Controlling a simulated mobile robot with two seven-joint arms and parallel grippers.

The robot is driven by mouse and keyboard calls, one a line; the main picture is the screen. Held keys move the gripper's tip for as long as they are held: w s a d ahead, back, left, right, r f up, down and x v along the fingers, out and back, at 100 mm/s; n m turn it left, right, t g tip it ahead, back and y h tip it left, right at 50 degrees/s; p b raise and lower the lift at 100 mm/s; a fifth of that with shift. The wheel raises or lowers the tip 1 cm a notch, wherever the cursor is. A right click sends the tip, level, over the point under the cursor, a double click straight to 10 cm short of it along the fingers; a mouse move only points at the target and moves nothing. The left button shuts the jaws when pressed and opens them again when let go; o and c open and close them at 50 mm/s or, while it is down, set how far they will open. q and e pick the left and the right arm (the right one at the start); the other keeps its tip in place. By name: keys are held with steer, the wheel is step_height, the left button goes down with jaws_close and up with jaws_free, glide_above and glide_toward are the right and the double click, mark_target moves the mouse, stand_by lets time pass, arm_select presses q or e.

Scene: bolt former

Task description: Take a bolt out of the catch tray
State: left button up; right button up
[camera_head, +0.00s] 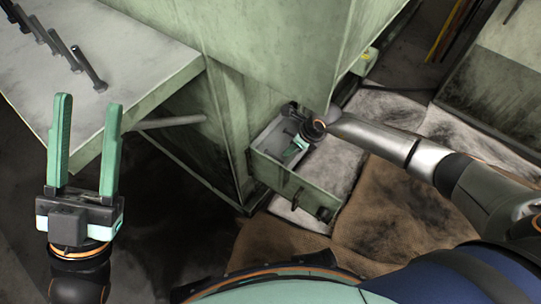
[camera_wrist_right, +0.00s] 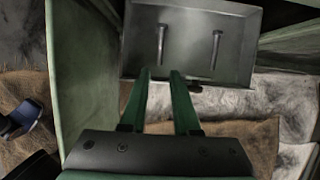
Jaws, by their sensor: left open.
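The catch tray (camera_head: 290,182) is a green open box low beside the machine. In the right wrist view, two dark bolts lie apart on the tray (camera_wrist_right: 188,55) floor: a left bolt (camera_wrist_right: 161,42) and a right bolt (camera_wrist_right: 215,48). My right gripper (camera_head: 291,153) is over the tray in the head view. In the wrist view its green fingers (camera_wrist_right: 160,74) are apart, with nothing seen between them, and their tips point toward the left bolt. My left gripper (camera_head: 88,100) is open and empty, far left of the tray, in front of the table.
A pale table (camera_head: 130,65) at the upper left carries several dark bolts (camera_head: 89,69) in a row. The green machine (camera_head: 270,45) rises behind the tray. Stained brown and grey sheets (camera_head: 385,195) cover the floor right of the tray. A cabinet (camera_head: 500,90) stands at the upper right.

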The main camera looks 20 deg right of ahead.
steer(key=b, duration=0.2)
glide_toward(278, 161)
steer(key=shift+w+a+f, duration=0.3)
steer(key=shift+f, duration=0.25)
steer(key=b+x, duration=0.3)
steer(key=x, duration=0.1)
steer(key=shift+s+d+f, duration=0.1)
steer(key=shift+s+d, duration=0.05)
steer(key=shift+w+f+b, duration=0.2)
steer(key=shift+f+b, duration=0.15)
steer(key=shift+f, duration=0.15)
arm_select(q)
step_height(278, 161, down, 7)
steer(key=d, duration=0.1)
steer(key=shift+w+m+g, duration=0.15)
steer(key=shift+m+g, duration=0.25)
steer(key=shift+d+f, duration=0.1)
arm_select(e)
jaws_close()
